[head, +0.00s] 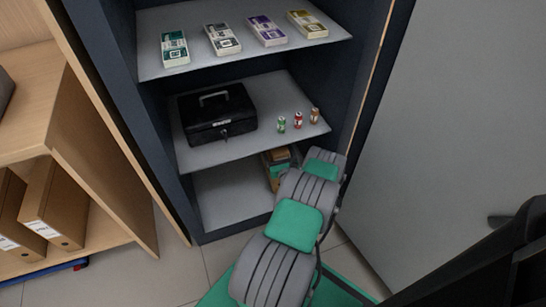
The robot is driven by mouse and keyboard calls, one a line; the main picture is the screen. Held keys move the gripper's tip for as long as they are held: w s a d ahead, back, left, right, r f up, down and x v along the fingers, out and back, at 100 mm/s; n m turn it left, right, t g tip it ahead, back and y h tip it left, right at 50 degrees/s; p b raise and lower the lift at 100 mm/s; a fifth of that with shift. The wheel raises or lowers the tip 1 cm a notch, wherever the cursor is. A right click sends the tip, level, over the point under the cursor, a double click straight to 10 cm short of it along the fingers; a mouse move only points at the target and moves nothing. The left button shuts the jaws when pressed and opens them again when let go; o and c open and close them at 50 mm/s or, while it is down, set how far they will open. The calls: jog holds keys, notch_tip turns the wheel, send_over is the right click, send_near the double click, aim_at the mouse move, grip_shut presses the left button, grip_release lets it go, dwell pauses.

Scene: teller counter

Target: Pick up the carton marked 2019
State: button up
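A small brown carton (272,157) with green beside it stands on the cabinet's bottom shelf, partly hidden by my arm and the shelf above. I can read no year on it. Two brown boxes or binders, one at the far left (9,215) and one beside it (60,205), stand in the wooden shelf unit with white labels too small to read. I cannot tell which thing is marked 2019. My grey and green arm reaches into the cabinet's lower right. My gripper is hidden beyond the arm, so its fingers and any contact do not show.
A black cash box (215,115) and several small coin rolls (298,121) sit on the middle shelf (265,92). Banknote bundles (267,31) lie on the top shelf. The bottom shelf's left part (228,195) is bare. A grey panel (440,130) stands close at right.

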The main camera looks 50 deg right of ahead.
jog(key=shift+r, duration=0.1)
jog(key=shift+c, duration=0.5)
grip_shut()
jog(key=shift+d+r, duration=0.1)
dwell(0.5)
